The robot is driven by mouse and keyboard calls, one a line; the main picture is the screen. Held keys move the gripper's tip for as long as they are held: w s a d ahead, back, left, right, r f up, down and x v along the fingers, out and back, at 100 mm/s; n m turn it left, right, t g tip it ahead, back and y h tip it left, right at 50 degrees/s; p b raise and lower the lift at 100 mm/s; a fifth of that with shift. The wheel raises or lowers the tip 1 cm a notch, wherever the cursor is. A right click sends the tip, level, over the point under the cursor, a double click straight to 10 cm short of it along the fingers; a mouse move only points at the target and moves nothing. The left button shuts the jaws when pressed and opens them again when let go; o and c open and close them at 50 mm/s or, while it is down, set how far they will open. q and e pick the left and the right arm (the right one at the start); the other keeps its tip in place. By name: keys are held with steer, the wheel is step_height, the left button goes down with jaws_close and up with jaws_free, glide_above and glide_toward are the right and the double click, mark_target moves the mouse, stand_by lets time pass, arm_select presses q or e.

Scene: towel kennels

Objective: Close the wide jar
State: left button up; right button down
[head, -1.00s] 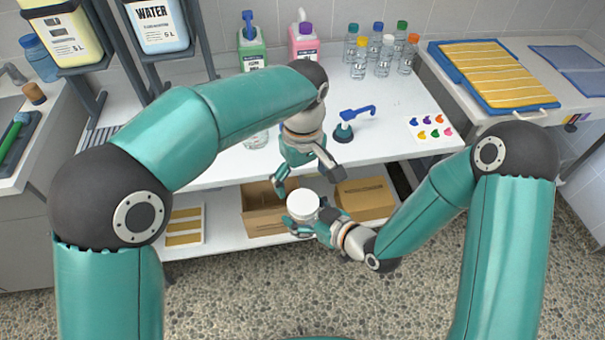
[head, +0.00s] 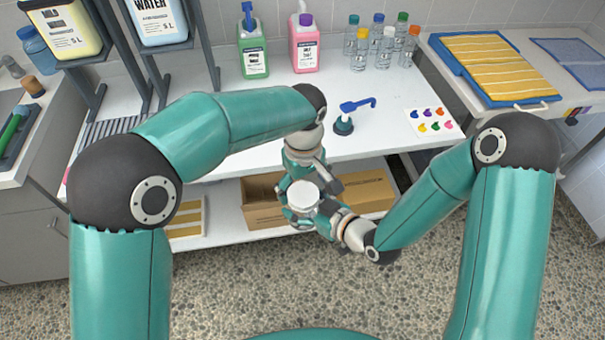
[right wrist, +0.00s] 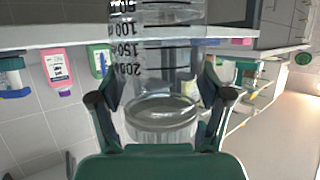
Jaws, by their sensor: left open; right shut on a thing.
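The wide jar (right wrist: 158,72) is clear, with dark volume marks, and fills the middle of the right wrist view, upside down there. My right gripper (head: 309,211) is shut on it, a finger on each side, holding it in front of the bench. In the head view its round white top (head: 303,195), which looks like a lid, faces up. I cannot tell whether this top is fully seated. My left gripper (head: 306,180) is open, pointing down right at the jar's far side. Whether its fingers touch the top is unclear.
An open cardboard box (head: 262,216) sits on the lower shelf behind the jar. The floor in front is clear.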

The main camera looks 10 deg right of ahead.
arm_select(q)
steer(key=shift+f, duration=0.85)
steer(key=shift+c, duration=0.2)
steer(key=c, duration=1.2)
steer(key=m, duration=0.4)
steer(key=shift+m, duration=0.3)
steer(key=m, duration=0.6)
steer(key=shift+m, duration=0.3)
steer(key=m, duration=1)
steer(key=o, duration=1.4)
steer(key=shift+c, duration=0.2)
